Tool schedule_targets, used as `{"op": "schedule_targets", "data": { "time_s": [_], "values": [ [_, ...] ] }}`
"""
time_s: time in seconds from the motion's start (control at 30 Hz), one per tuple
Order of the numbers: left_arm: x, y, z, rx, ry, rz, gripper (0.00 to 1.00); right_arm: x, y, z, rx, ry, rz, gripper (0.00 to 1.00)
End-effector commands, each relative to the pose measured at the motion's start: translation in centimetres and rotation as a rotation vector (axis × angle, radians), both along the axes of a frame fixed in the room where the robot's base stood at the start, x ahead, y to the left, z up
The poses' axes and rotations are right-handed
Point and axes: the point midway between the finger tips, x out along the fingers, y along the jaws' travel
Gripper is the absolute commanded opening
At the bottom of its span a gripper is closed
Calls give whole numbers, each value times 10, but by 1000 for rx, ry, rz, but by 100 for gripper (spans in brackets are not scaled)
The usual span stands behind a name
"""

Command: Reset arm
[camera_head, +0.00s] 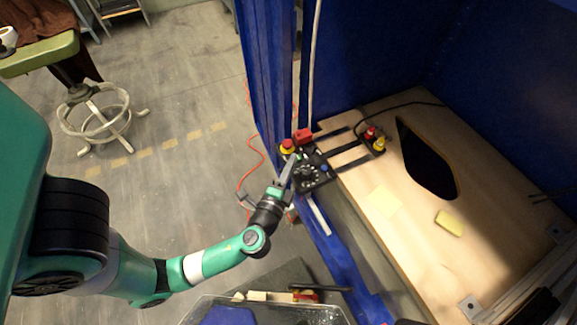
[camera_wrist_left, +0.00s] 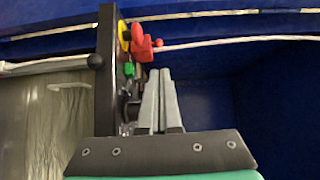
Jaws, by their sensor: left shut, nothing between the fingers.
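My left gripper (camera_head: 291,162) is shut and empty at the left edge of a black control box (camera_head: 316,182) with knobs and buttons. In the left wrist view, its two grey fingers (camera_wrist_left: 158,74) lie together, pointing forward. The box's dark panel (camera_wrist_left: 105,75) shows there nearly edge-on, just left of the fingers. A red part (camera_wrist_left: 144,42), a yellow part (camera_wrist_left: 124,36) and a green button (camera_wrist_left: 129,68) stick out from it. I cannot tell whether the fingers touch the box. A red button on a yellow base (camera_head: 288,147) sits above the fingertips in the head view. My right gripper is out of view.
Blue tank walls (camera_head: 365,45) rise behind the box. A wooden board (camera_head: 405,225) with a dark opening holds a small connector block (camera_head: 371,140) and a yellow sponge (camera_head: 449,222). A clear bin (camera_head: 205,305) stands at the bottom, a stool (camera_head: 92,115) at the left.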

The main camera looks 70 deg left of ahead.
Motion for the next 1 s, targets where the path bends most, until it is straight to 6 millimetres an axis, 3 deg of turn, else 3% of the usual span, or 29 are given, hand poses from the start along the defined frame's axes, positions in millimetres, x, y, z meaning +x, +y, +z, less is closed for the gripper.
{"op": "schedule_targets", "data": {
  "time_s": [0.17,0.63,1.0],
  "values": [
    [-13,-18,0,1,1,-3,0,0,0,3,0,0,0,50],
    [-15,-19,2,1,-1,1,0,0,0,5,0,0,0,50],
    [-15,-19,69,1,-1,1,0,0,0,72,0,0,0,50]
  ]
}}
